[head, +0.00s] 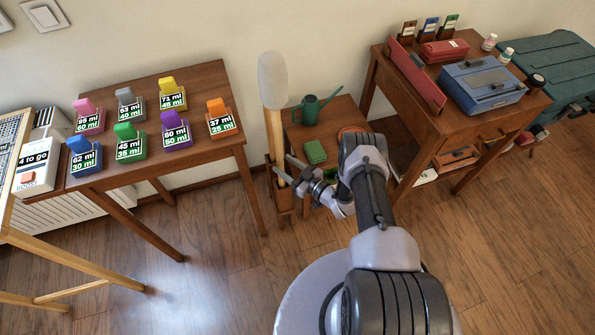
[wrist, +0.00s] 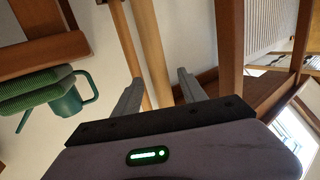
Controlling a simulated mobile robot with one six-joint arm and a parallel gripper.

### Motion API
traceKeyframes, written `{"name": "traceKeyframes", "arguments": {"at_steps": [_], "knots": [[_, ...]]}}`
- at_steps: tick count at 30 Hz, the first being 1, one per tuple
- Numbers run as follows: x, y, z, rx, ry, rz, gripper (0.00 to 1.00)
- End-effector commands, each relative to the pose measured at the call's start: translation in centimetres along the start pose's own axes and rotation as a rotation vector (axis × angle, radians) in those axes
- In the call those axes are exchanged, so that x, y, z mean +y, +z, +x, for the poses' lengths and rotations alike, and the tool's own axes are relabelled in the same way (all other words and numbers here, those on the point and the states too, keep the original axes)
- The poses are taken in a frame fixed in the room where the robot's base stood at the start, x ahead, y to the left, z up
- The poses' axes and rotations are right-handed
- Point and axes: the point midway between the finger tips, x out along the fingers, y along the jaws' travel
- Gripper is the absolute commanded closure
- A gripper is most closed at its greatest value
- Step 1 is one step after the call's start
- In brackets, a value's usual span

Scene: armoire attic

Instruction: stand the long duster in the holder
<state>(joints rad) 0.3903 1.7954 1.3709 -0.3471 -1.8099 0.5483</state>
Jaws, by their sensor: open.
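The long duster (head: 273,82) stands upright, its pale fluffy head at the top and its light wooden handle running down. The handle's lower end goes into the narrow brown wooden holder (head: 284,207) beside the low table; the very bottom is hidden. My gripper (head: 281,166) is at the lower handle, just above the holder, with its fingers apart. In the wrist view, my gripper (wrist: 158,90) is open, and the pale handle (wrist: 152,55) shows between the fingers. I cannot tell whether either finger touches it.
A low table with a green watering can (head: 312,109) and green sponge-like block (head: 315,151) is close to the right. A table with several coloured labelled blocks (head: 130,140) stands left. A desk with a blue case (head: 481,84) stands right. The floor (head: 215,265) in front is clear.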

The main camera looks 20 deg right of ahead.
Motion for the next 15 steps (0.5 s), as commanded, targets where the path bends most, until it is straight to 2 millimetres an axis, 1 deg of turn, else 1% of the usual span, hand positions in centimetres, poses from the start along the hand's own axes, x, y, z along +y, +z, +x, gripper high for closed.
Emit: {"name": "traceKeyframes", "arguments": {"at_steps": [2, 9, 12, 15], "knots": [[0.1, -0.5, -1.9, 0.000, 0.005, 0.003, 0.51], [0.2, -0.6, -10.0, 0.000, 0.009, 0.003, 0.51], [0.1, -0.4, -12.8, 0.001, 0.008, 0.002, 0.51], [0.1, -0.3, -14.8, 0.002, 0.005, 0.001, 0.51]]}}
